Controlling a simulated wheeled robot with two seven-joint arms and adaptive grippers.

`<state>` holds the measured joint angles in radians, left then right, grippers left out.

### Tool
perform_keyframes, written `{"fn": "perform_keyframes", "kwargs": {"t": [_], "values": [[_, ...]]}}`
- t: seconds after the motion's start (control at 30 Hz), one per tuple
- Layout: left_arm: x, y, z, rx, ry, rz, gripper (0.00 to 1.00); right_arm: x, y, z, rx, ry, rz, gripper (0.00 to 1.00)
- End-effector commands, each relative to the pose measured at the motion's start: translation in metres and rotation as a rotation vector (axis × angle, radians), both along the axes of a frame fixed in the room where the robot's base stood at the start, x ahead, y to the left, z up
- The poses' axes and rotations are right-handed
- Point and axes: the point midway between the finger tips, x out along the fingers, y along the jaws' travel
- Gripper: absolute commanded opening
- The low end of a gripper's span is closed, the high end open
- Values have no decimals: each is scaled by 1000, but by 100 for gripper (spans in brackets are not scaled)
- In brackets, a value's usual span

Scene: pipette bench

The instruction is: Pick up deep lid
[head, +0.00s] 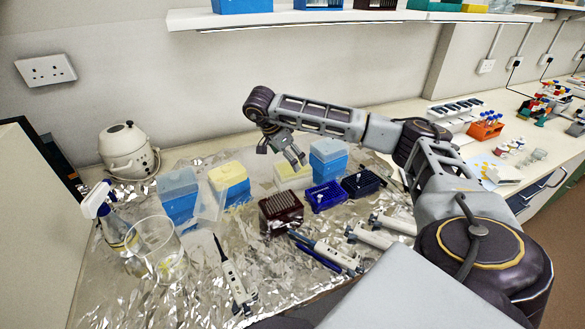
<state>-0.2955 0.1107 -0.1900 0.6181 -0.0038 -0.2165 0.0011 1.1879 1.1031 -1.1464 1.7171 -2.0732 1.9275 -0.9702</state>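I cannot tell for sure which piece is the deep lid. Pale, deep covers top several tip boxes in the head view: a blue box (178,199) at the left, a yellow and blue box (232,185) beside it, a pale yellow box (291,180) in the middle and a blue box (328,162) to its right. A translucent panel (207,204) leans near the left boxes. My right gripper (281,158) is above the pale yellow box, its fingers apart and seemingly empty. My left gripper is not in view.
A brown tip rack (281,214), a dark blue rack (325,196) and a black rack (361,183) stand in front. Pipettes (234,274) lie on the foil. A glass beaker (157,250) and spray bottle (105,215) stand left. A shelf (330,16) hangs above.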

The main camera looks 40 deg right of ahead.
Motion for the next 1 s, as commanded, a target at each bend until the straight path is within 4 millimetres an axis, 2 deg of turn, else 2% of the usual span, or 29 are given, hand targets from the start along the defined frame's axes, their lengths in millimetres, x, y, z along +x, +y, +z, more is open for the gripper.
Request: {"fn": "perform_keyframes", "kwargs": {"t": [0.4,0.93,1.0], "values": [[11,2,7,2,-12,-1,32,-1,-18,-37,0,2,-1,100],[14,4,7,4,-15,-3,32,0,-19,-41,0,0,0,100],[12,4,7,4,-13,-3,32,0,-19,-40,0,0,0,92]]}}
